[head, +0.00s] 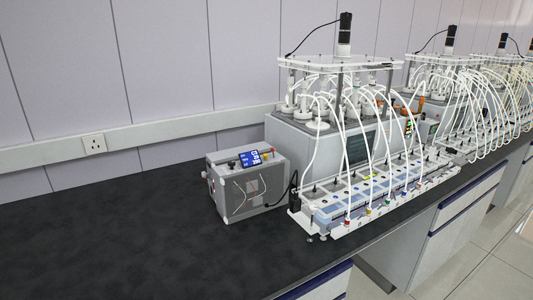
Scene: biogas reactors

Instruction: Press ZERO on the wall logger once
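I cannot make out a logger on the wall or a button marked ZERO in the head view. A small blue lit display (250,158) sits on top of a grey box (259,187) on the bench. Its text is too small to read, and I cannot tell whether it belongs to the logger. Neither of my grippers is in view.
A black bench top (130,235) is clear on the left and in front. A reactor unit (360,145) with white tubes stands right of the grey box, and more stand behind it. A wall socket (94,144) is on the rail. A white tray (335,226) lines the bench's front edge.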

